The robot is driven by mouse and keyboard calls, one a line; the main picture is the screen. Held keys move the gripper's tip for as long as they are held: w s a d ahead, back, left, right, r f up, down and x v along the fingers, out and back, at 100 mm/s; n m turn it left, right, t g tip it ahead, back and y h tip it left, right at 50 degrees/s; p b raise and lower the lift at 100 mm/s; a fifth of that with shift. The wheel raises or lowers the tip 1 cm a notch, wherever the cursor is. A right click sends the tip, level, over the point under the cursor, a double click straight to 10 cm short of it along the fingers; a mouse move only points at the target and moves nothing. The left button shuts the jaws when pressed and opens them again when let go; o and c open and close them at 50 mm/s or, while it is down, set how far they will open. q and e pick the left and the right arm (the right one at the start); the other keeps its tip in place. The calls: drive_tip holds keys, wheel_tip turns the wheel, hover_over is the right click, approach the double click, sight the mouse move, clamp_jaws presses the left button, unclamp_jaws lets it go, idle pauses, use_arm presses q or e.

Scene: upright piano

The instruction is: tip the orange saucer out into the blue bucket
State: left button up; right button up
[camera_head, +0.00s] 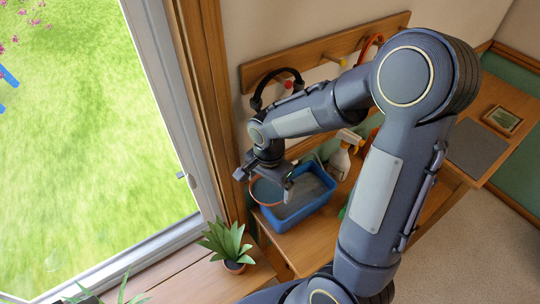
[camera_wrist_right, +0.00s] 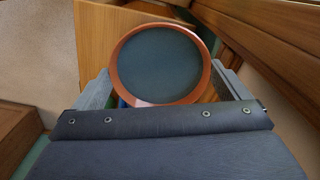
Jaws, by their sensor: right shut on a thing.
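The orange saucer (camera_head: 267,192) is held in my right gripper (camera_head: 264,180), over the left end of the blue bucket (camera_head: 312,210). In the right wrist view the saucer (camera_wrist_right: 160,62) sits between the two fingers, with its round orange rim around a dark grey-blue face. I cannot tell whether that face is contents or bare saucer. In the head view the saucer looks tilted, partly hidden by the gripper. The bucket is a rectangular blue tub with a greyish inside, standing on a wooden surface. My left gripper is not in view.
A white spray bottle with an orange top (camera_head: 341,158) stands behind the bucket. A wooden peg rail (camera_head: 310,66) with hanging things runs along the wall above. A potted plant (camera_head: 228,243) stands at the front left, beside the window (camera_head: 185,177).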

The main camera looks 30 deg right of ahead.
drive_tip(key=shift+d+f, duration=0.1)
drive_tip(key=shift+d, duration=0.05)
drive_tip(key=shift+d+f+b, duration=0.45)
drive_tip(key=shift+f+b, duration=0.1)
drive_tip(key=shift+f, duration=0.1)
drive_tip(key=w+d+f+y+p, duration=0.1)
drive_tip(key=d+f+y+p, duration=0.2)
drive_tip(key=d+y, duration=0.1)
drive_tip(key=shift+d+f+g+y, duration=0.2)
drive_tip(key=shift+d+g+y, duration=0.15)
drive_tip(key=shift+d, duration=0.45)
idle(0.3)
